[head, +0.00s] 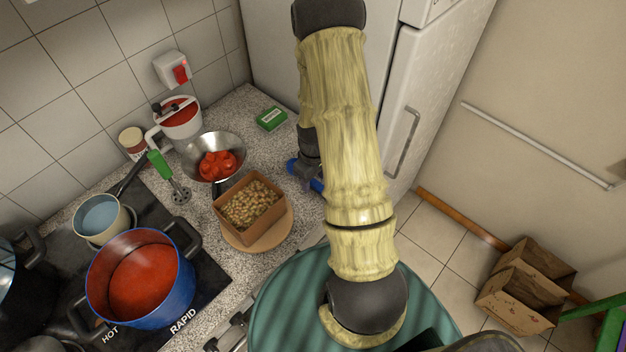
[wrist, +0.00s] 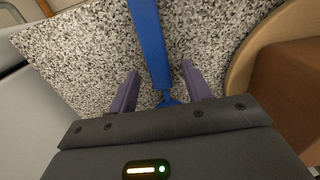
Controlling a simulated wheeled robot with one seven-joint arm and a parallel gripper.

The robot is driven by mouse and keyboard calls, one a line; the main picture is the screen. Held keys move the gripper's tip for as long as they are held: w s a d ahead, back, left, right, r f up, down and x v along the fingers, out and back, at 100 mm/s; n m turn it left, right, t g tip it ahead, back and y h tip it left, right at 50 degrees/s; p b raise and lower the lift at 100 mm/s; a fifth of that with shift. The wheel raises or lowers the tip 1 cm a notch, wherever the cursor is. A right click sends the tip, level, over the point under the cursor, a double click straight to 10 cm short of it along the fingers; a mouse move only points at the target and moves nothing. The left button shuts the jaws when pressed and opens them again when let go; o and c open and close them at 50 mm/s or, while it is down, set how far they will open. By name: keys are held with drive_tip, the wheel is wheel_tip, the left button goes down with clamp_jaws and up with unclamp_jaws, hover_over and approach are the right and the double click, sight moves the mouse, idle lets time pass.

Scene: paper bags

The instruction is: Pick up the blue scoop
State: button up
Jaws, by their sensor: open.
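The blue scoop (wrist: 150,45) lies on the speckled worktop. In the wrist view its long handle runs from the top edge down between the two purple fingers of my gripper (wrist: 160,70). The fingers are apart, one on each side of the scoop, with a visible gap on both sides. The scoop's lower end is partly hidden by my gripper's body. In the head view my gripper (head: 306,178) is over the worktop's right edge, partly behind my arm, and only small blue parts of the scoop (head: 292,165) show beside it.
A box of beans (head: 222,222) on a round wooden board (head: 283,232) stands close left of my gripper. A metal bowl of tomatoes (head: 232,145) and a green packet (head: 271,118) are farther back. The fridge (head: 275,50) stands behind. Brown paper bags (head: 510,300) sit on the floor.

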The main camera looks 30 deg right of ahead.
drive_tip(key=shift+f, duration=0.35)
drive_tip(key=shift+c, duration=0.4)
clamp_jaws()
